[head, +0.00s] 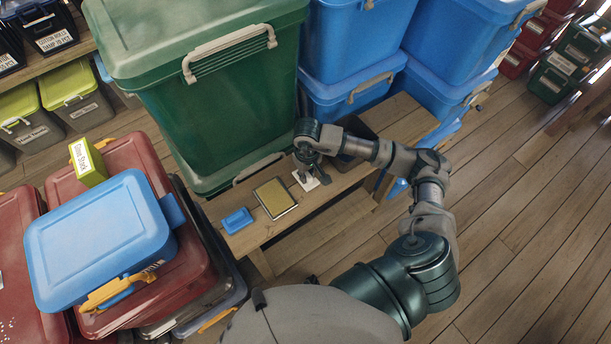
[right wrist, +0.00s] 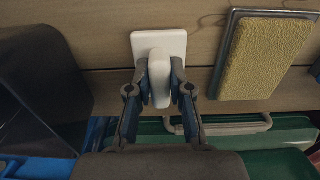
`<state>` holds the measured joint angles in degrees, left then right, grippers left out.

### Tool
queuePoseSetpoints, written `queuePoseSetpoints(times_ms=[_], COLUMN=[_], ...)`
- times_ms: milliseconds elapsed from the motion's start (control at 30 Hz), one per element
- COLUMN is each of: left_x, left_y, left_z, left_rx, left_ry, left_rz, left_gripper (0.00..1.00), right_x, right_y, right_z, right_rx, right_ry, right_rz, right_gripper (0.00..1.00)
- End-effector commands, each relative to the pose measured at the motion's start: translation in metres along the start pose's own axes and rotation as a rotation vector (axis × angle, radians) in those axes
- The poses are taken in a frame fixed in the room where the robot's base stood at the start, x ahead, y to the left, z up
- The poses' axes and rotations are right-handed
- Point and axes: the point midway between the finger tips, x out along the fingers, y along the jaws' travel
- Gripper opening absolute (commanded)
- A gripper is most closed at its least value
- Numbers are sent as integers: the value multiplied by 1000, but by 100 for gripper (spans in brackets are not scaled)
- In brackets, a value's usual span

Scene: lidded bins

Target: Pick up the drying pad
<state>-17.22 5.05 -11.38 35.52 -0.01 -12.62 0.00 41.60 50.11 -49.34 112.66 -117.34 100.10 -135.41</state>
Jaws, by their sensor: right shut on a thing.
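My right gripper (head: 309,172) is over the wooden bench, with its fingers closed on a white piece (head: 303,184). In the right wrist view the fingers (right wrist: 160,88) grip the rounded upright block of this white piece (right wrist: 158,48), which has a flat square plate behind it. I cannot tell whether the plate touches the bench. A tan, rough-textured pad in a metal frame (head: 274,198) lies on the bench to the left of the gripper; it also shows in the right wrist view (right wrist: 266,58). I cannot tell which one is the drying pad. My left gripper is not in view.
A blue block (head: 237,220) lies near the bench's left end. A dark open bin (head: 352,137) stands right of the gripper. A large green lidded bin (head: 225,115) and blue bins (head: 355,45) stand behind. Stacked red and blue bins (head: 98,238) fill the left.

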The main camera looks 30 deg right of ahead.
Motion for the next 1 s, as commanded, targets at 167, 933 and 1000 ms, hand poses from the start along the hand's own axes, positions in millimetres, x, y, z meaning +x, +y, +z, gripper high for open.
queuePoseSetpoints(times_ms=[167,933,1000], left_x=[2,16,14], left_y=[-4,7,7], left_z=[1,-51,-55], left_rx=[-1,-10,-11], left_ry=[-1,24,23], left_rz=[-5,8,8], left_gripper=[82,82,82], right_x=[-6,-44,-46], right_y=[2,35,37], right_z=[0,123,133], right_rx=[1,3,2], right_ry=[2,-2,-4], right_rz=[-2,4,4], right_gripper=[0,0,0])
